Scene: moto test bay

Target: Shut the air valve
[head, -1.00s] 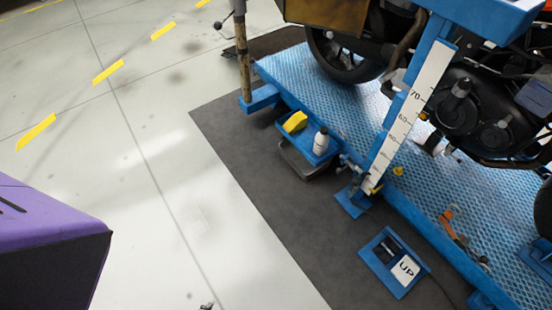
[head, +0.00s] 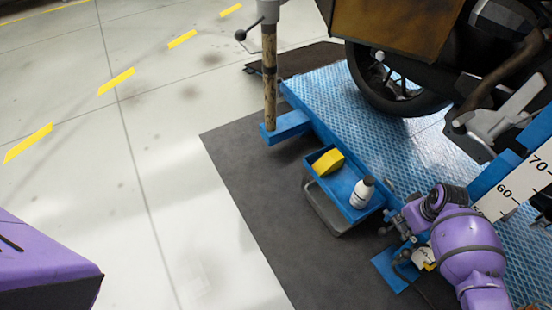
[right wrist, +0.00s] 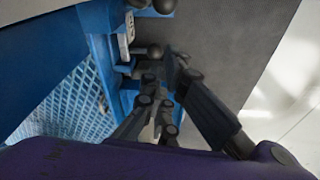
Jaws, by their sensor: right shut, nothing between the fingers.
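My right arm reaches in from the lower right of the head view. My right gripper (head: 394,226) is shut and empty beside the blue lift's edge, at the foot of the measuring post. In the right wrist view its dark fingers (right wrist: 165,115) point toward the blue frame and small dark round-ended fittings (right wrist: 155,50). I cannot make out the air valve for certain; my gripper and wrist cover much of the fittings by the post. Whether the fingers touch anything there I cannot tell. My left gripper is not in view.
The blue lift platform (head: 316,98) carries a motorcycle (head: 400,92). A blue side tray (head: 336,188) holds a yellow block (head: 328,162) and a white bottle (head: 363,192). The marked post (head: 520,188) stands close to my wrist. The dark mat (head: 245,180) is clear left of the tray.

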